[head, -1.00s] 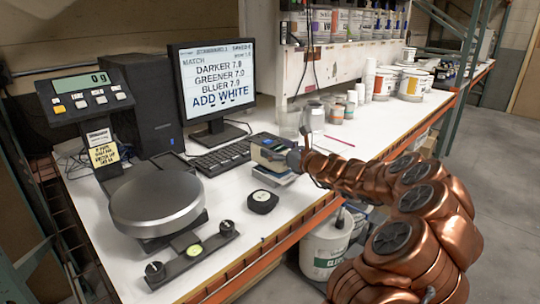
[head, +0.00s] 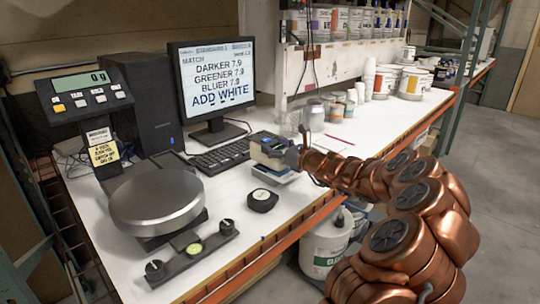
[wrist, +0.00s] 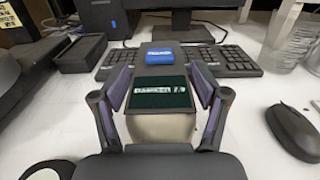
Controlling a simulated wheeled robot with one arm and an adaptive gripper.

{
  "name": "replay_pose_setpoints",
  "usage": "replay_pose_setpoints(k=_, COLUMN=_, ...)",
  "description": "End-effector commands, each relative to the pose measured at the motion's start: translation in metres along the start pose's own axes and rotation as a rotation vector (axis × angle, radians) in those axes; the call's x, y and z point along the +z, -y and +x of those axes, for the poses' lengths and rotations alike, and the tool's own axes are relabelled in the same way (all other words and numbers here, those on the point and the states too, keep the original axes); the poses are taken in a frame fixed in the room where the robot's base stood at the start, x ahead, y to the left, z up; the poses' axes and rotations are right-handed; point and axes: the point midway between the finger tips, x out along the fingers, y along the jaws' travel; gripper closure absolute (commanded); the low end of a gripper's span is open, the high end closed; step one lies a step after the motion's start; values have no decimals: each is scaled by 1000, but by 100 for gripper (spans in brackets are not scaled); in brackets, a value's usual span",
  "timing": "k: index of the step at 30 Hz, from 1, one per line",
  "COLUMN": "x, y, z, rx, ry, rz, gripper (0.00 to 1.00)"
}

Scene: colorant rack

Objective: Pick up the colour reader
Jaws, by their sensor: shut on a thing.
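The colour reader (wrist: 158,92) is a block with a dark green screen with white text, a blue end and a pale lower body. My gripper (wrist: 160,80) is shut on it, with one finger on each side. In the head view, my gripper (head: 281,152) holds the reader (head: 265,147) near the table's front edge, right of the keyboard. A pale flat piece (head: 277,176) shows under it. I cannot tell whether the reader touches that piece.
The keyboard (head: 222,155) and monitor (head: 213,85) stand behind the reader. A black round puck (head: 262,200) lies just in front, and a scale (head: 156,200) is at left. Clear cups, small containers and paint tubs (head: 413,84) stand to the right and back.

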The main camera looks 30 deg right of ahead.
Motion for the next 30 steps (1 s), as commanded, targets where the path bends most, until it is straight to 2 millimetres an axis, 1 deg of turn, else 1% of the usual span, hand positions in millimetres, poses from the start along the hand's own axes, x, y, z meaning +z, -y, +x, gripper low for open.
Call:
replay_pose_setpoints(k=1, x=0, y=0, z=0, rx=1, ry=0, rz=0, gripper=79)
replay_pose_setpoints(k=6, x=0, y=0, z=0, rx=1, ry=0, rz=0, gripper=97)
replay_pose_setpoints(k=16, x=4, y=0, z=0, rx=0, ry=1, rz=-1, gripper=98)
replay_pose_setpoints(k=20, x=14, y=0, z=0, rx=0, ry=3, rz=-2, gripper=98)
replay_pose_setpoints(k=26, x=38, y=1, z=0, rx=-2, ry=5, rz=-6, gripper=98)
replay_pose_setpoints(k=27, x=40, y=1, z=-3, rx=-3, ry=5, rz=-3, gripper=98)
replay_pose_setpoints(k=30, x=38, y=-2, z=-14, rx=-2, ry=3, rz=2, gripper=98)
